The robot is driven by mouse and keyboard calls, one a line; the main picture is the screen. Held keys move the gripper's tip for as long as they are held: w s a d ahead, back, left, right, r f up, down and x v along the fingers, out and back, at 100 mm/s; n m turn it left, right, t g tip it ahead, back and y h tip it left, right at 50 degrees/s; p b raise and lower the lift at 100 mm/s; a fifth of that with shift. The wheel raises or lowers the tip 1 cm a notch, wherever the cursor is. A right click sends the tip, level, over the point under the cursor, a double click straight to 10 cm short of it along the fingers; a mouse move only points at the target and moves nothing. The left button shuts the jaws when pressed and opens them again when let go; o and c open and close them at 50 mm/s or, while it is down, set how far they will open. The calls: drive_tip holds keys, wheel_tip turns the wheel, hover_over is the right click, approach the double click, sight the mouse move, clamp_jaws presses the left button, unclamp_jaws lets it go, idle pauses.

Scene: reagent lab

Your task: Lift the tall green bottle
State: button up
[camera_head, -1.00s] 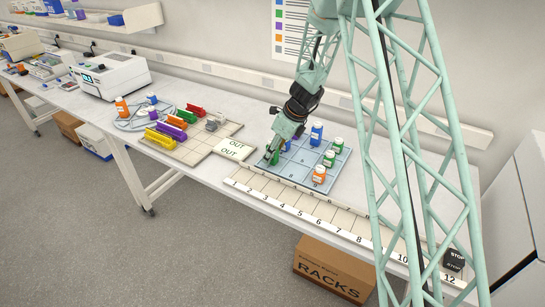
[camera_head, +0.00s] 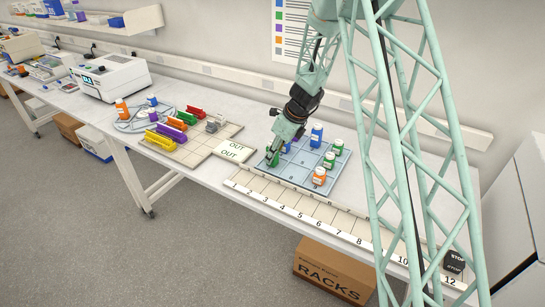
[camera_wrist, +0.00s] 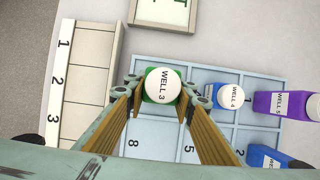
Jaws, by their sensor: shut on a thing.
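A green bottle with a white cap reading WELL 3 (camera_wrist: 163,85) stands between the fingers of my gripper (camera_wrist: 166,97) in the wrist view. The fingers are shut on it from both sides. In the head view my gripper (camera_head: 272,152) is at the left corner of the blue numbered tray (camera_head: 295,178), with the green bottle (camera_head: 273,160) partly hidden under the fingers. I cannot tell whether its base is clear of the tray. Two other green bottles (camera_head: 338,147) (camera_head: 328,160) stand at the tray's right side.
Blue (camera_head: 316,135) and orange (camera_head: 319,177) bottles stand on the tray. In the wrist view, a blue WELL 4 bottle (camera_wrist: 230,97) and a purple WELL 5 bottle (camera_wrist: 283,104) are to the right. An OUT plate (camera_head: 234,150) and a numbered strip (camera_head: 300,207) lie beside the tray.

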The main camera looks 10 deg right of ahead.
drive_tip(key=shift+r, duration=0.1)
drive_tip(key=shift+s+r+p, duration=0.1)
drive_tip(key=shift+r+p, duration=0.25)
drive_tip(key=shift+r, duration=1.35)
drive_tip(key=s+b, duration=0.1)
drive_tip(key=s, duration=0.4)
drive_tip(key=s+r+b, duration=0.1)
drive_tip(key=s, duration=0.4)
drive_tip(key=s+b, duration=0.1)
drive_tip(key=s, duration=0.4)
drive_tip(key=shift+s+a+r, duration=0.15)
drive_tip(key=shift+s+a, duration=0.25)
